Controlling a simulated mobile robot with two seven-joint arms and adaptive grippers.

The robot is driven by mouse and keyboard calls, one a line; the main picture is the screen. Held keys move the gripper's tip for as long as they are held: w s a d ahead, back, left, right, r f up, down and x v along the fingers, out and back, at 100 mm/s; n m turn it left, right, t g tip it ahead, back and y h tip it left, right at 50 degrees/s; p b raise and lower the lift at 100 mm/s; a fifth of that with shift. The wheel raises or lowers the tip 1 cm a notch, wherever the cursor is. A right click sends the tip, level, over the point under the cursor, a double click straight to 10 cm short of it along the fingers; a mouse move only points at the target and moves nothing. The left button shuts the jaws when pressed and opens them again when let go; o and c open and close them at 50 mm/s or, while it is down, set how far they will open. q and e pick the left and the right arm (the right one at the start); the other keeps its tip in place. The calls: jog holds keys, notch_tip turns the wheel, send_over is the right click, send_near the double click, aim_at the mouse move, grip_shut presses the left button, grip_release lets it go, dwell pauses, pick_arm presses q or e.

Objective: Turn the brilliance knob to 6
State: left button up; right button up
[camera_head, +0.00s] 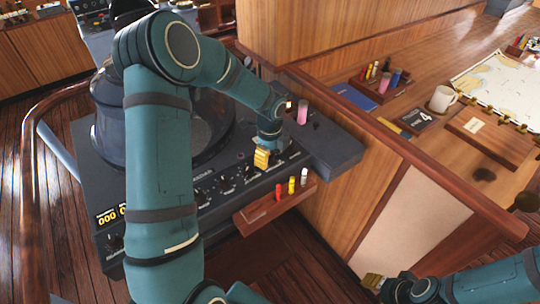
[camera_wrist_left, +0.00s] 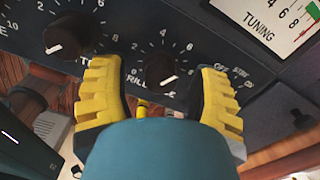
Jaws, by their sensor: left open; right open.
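The brilliance knob (camera_wrist_left: 160,70) is a dark round knob with a white mark on its lower right side in the left wrist view. Its label is partly covered, and I cannot tell the exact setting. My left gripper (camera_wrist_left: 157,75) is open, with one yellow finger on each side of the knob and visible gaps between. In the head view my left gripper (camera_head: 262,158) is over the right part of the console's front panel, and it hides the knob there. My right gripper (camera_head: 373,281) is open and empty at the bottom, away from the console.
Another knob (camera_wrist_left: 67,33) is left of the brilliance knob. A tuning meter (camera_wrist_left: 268,18) is at the upper right. A wooden shelf (camera_head: 262,206) with small coloured objects juts out below the panel. A wooden partition (camera_head: 420,160) separates the console from a desk with a white mug (camera_head: 441,99).

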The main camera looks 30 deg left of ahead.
aim_at(270, 155)
pick_arm(q)
jog(key=shift+r, duration=0.15)
notch_tip(270, 155, up, 12)
dwell(0.4)
dwell(0.4)
